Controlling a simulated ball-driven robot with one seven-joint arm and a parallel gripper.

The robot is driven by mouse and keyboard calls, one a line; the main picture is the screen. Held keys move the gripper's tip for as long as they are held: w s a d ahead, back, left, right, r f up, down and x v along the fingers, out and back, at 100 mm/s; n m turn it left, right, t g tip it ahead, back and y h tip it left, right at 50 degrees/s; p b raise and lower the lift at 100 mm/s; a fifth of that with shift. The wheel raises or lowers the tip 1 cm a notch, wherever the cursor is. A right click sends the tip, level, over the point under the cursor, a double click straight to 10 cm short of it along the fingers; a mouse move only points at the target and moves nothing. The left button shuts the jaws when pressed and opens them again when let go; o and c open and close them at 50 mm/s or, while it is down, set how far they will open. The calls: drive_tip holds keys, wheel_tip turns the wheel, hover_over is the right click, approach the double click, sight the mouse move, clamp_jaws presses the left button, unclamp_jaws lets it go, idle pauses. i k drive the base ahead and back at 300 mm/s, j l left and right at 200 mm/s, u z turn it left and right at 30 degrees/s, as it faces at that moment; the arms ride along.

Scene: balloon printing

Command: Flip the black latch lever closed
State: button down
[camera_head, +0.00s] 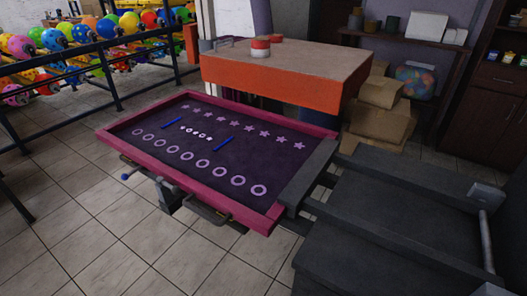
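A dark, lever-like bar (208,210) sticks out below the near edge of the magenta-framed printing screen (115,137). A dark clamp-like block (168,195) sits beside it to the left, under the same edge. A short rod with a blue knob (125,176) shows farther left. I cannot tell for certain which of these is the black latch lever, or whether it stands open or closed. The screen panel lies slightly tilted and carries rings, stars and two blue strips. My gripper is not in view.
An orange-sided table (270,75) with red-and-white tins (260,48) stands behind the screen. A dark grey machine frame (400,215) fills the right. Balloon racks (95,50) and a black rail stand at left. Cardboard boxes (380,120) are behind. The tiled floor (75,230) at front left is clear.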

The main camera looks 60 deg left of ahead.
sight(176, 190)
drive_tip(key=u, duration=2.05)
